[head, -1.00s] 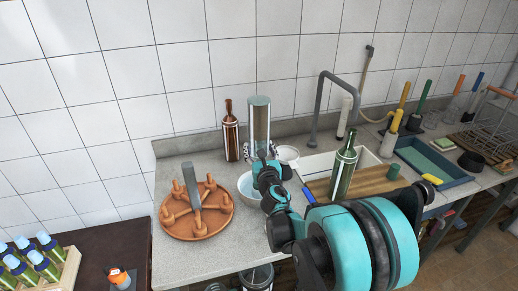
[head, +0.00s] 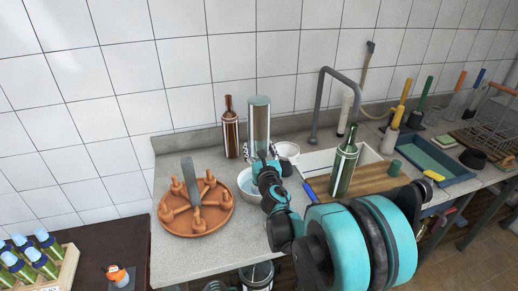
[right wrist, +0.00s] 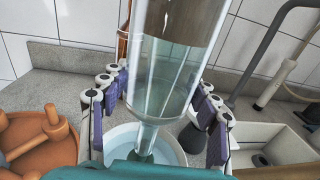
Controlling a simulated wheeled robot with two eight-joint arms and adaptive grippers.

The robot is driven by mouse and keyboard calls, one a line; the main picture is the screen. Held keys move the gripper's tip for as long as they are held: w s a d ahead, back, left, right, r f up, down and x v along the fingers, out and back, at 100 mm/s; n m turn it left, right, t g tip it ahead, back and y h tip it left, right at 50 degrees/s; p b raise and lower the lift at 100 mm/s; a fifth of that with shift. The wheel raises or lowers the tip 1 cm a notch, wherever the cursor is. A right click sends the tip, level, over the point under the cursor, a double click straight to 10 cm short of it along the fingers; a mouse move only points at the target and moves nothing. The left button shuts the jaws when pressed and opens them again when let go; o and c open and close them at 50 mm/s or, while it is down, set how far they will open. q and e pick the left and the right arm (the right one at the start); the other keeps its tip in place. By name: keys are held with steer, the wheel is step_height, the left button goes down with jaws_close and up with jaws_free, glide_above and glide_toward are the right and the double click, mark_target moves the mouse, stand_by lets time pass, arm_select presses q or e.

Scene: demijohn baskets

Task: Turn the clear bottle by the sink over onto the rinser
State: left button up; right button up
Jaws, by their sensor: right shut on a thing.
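The clear bottle (head: 261,122) is upside down in my right gripper (head: 262,158), its flat base up and its neck down. In the right wrist view the bottle (right wrist: 170,70) stands between the fingers of my right gripper (right wrist: 158,88), which are shut on it. Its neck (right wrist: 148,138) points down over a pale bowl with a blue inside (right wrist: 122,135), which looks like the rinser. The bowl (head: 244,180) also shows in the head view, partly behind my right arm. Whether the bottle's mouth touches anything in it is hidden. My left gripper is not in view.
A terracotta tray with pegs (head: 209,221) stands left of the bowl. A brown bottle (head: 230,128) stands behind, near the wall. A white cup (head: 288,151), a grey tap (head: 318,105) and a green bottle (head: 344,166) on a wooden board (head: 376,177) are to the right.

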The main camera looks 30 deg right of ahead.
mark_target(259, 132)
steer(key=shift+f+b, duration=0.85)
steer(key=shift+f, duration=0.2)
steer(key=shift+r, duration=0.4)
steer(key=shift+f, duration=0.4)
stand_by(1.8)
steer(key=shift+r, duration=0.45)
stand_by(0.3)
steer(key=shift+r+p, duration=3.35)
steer(key=shift+r, duration=0.6)
